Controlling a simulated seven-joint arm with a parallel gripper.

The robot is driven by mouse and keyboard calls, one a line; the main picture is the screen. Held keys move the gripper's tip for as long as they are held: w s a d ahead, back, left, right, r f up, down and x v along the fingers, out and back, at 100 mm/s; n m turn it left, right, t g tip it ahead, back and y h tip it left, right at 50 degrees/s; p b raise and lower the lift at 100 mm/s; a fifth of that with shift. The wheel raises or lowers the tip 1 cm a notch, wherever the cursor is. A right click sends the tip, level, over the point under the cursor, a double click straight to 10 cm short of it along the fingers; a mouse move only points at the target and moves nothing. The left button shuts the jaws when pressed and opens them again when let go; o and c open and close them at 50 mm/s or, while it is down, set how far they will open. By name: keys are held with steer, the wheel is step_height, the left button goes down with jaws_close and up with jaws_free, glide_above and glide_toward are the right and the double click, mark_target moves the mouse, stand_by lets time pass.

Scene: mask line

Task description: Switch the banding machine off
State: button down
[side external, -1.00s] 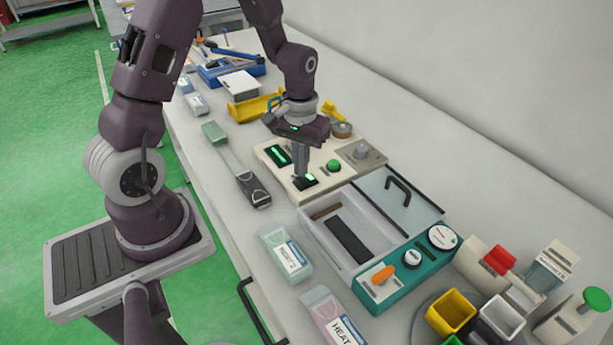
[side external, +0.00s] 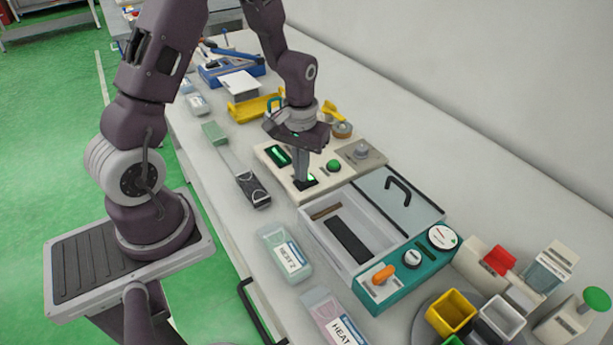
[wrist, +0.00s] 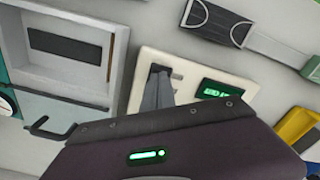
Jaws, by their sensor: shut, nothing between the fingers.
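The banding machine (side external: 283,180) is a cream box on the bench with a lit green display (side external: 278,155), a round green button (side external: 333,166) and a small dark switch (side external: 313,182) at its front edge. My gripper (side external: 303,184) is shut and empty, pointing down with its fingertips at the switch, partly covering it. The wrist view shows the closed fingers (wrist: 158,76) at the dark switch area and the display (wrist: 214,90) lit beside them. I cannot tell whether the tips press the switch or which way it is tipped.
A teal-fronted sealing bath (side external: 405,268) with an open lid and an orange knob (side external: 384,272) stands close by on the right. Mask packs (side external: 286,253) lie along the front edge.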

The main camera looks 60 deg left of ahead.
steer(key=shift+f, duration=0.2)
steer(key=shift+r, duration=3.55)
steer(key=s+d+r+m+t, duration=0.2)
steer(key=s+d+r, duration=0.15)
steer(key=r, duration=0.55)
steer(key=s+d+r+m+t, duration=0.1)
steer(key=s+d+r+m, duration=0.1)
steer(key=s, duration=0.4)
steer(key=s+d+r+m+t, duration=0.2)
steer(key=s+d+r, duration=0.2)
steer(key=s+r, duration=0.2)
steer(key=shift+s+d+t, duration=0.3)
steer(key=shift+s+d, duration=0.05)
steer(key=shift+s, duration=0.25)
